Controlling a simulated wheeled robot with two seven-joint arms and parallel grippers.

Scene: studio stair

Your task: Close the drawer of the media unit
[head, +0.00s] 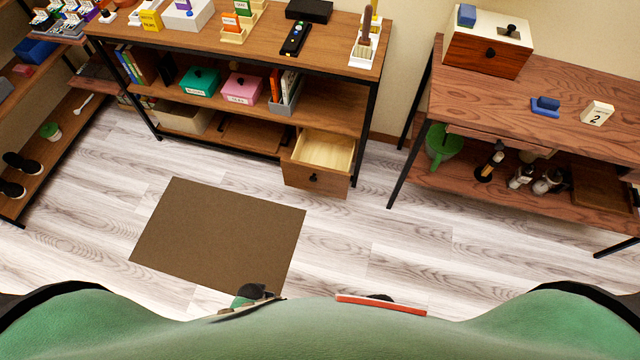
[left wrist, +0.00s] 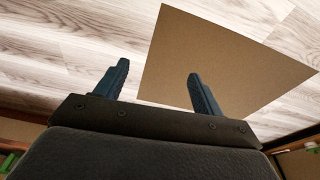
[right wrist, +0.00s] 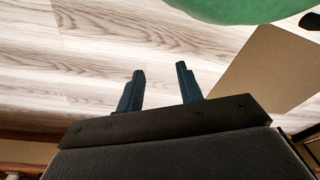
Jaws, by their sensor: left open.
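The media unit (head: 225,45) is a wooden shelf with a black metal frame, at the top middle of the head view. Its drawer (head: 332,184), at the lower right of the unit, is pulled out. The drawer's light inside looks empty, and its front has a round dark knob (head: 314,178). My left gripper (left wrist: 157,78) is open and empty above the floor and the brown mat in the left wrist view. My right gripper (right wrist: 160,80) has its fingers apart with nothing between them, above the floor. Neither gripper shows in the head view, and both are away from the drawer.
A brown mat (head: 215,235) lies on the pale wood floor in front of the unit. A second wooden table (head: 500,95) stands to the right, with a green watering can (head: 443,145) underneath. A shelf (head: 50,140) stands at the left. The floor before the drawer is clear.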

